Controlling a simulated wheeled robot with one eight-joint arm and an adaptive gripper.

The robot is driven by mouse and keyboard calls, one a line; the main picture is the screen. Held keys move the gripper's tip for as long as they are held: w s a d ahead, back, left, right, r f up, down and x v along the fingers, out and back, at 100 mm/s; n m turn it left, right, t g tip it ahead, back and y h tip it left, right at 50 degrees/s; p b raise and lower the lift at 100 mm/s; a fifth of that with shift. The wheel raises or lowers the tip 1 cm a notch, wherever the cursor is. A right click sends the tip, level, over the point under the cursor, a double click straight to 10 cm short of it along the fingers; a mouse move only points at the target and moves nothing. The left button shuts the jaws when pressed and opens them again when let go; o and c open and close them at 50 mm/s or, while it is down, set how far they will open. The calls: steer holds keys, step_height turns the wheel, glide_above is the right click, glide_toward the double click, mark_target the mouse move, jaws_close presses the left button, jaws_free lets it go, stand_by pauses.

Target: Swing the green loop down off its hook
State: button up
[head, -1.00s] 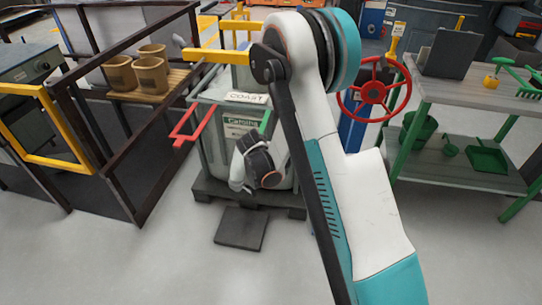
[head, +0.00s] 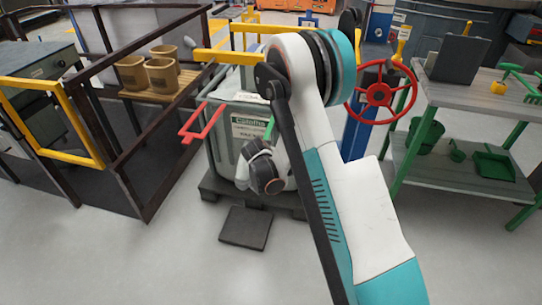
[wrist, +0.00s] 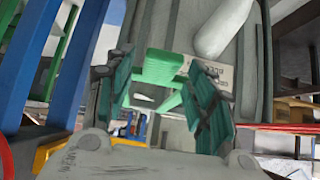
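The green loop (wrist: 163,68) shows in the wrist view as a pale green bar between my finger pads, close to the grey bin. In the head view only a short piece of the green loop (head: 269,130) shows beside my wrist, at the front of the bin (head: 225,150). My gripper (wrist: 158,75) is open, with one dark green finger on each side of the loop. I cannot tell whether either finger touches it. In the head view my wrist hides the fingers. The hook cannot be made out.
A red loop (head: 201,124) sticks out left of the bin. A yellow bar (head: 228,57) crosses above it. A red handwheel (head: 381,93) and a green-legged bench (head: 465,95) stand right. A dark railing (head: 165,150) is left. A dark plate (head: 246,228) lies on the floor in front.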

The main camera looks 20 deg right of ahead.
steer(key=v, duration=1.1)
steer(key=shift+s+r, duration=0.25)
steer(key=shift+r, duration=0.1)
steer(key=shift+a, duration=0.1)
